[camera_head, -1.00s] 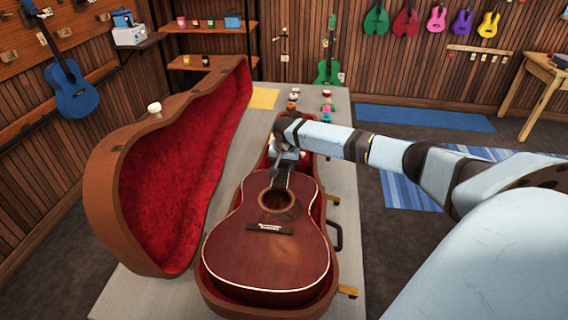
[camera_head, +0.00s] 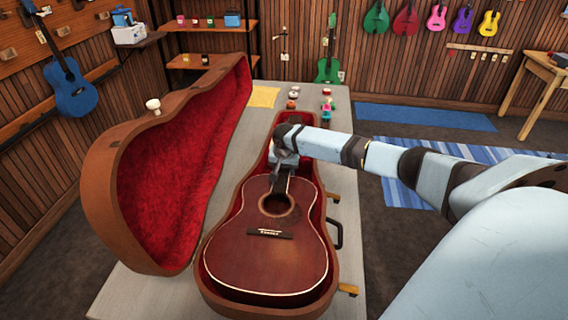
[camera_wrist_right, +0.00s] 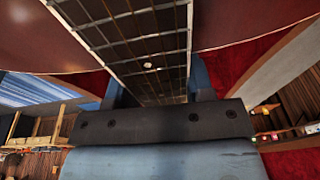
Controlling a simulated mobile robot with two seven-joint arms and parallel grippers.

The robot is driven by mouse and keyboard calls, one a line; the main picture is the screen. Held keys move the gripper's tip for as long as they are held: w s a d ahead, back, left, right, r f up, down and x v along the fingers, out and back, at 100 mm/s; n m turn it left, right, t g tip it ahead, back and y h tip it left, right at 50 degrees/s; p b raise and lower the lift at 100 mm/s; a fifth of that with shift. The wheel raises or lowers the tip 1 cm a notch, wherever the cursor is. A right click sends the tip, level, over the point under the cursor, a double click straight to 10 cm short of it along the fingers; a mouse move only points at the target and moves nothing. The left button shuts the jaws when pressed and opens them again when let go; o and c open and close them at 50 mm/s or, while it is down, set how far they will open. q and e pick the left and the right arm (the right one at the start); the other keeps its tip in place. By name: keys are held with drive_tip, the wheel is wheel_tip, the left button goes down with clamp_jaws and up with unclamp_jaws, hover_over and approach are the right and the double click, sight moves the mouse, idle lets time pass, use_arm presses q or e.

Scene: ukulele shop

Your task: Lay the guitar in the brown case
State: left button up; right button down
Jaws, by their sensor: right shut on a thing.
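The dark red-brown guitar (camera_head: 268,262) lies face up in the lower half of the open brown case (camera_head: 212,296). Its body is within the case's rim, with red lining showing beside it. My right gripper (camera_head: 281,172) is shut on the guitar's neck, just above the body. In the right wrist view the fretted neck (camera_wrist_right: 140,40) runs between the fingers of my right gripper (camera_wrist_right: 160,92). The far part of the neck and the headstock are hidden behind my right arm. My left gripper is out of view.
The case's lid (camera_head: 160,190) stands open on the left, with red lining. The case rests on a grey table (camera_head: 345,200). Small items (camera_head: 327,106) and a yellow sheet (camera_head: 263,97) lie at its far end. A green guitar (camera_head: 328,68) stands beyond.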

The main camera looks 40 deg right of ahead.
drive_tip(key=shift+w+r, duration=0.1)
drive_tip(key=shift+r, duration=0.05)
drive_tip(key=shift+c, duration=2.1)
unclamp_jaws()
drive_tip(key=shift+s, duration=0.2)
wheel_tip(320, 180, up, 14)
drive_tip(key=s+a+b, duration=0.1)
drive_tip(key=shift+s+a, duration=0.3)
drive_tip(key=shift+s, duration=0.1)
drive_tip(key=shift+f, duration=0.25)
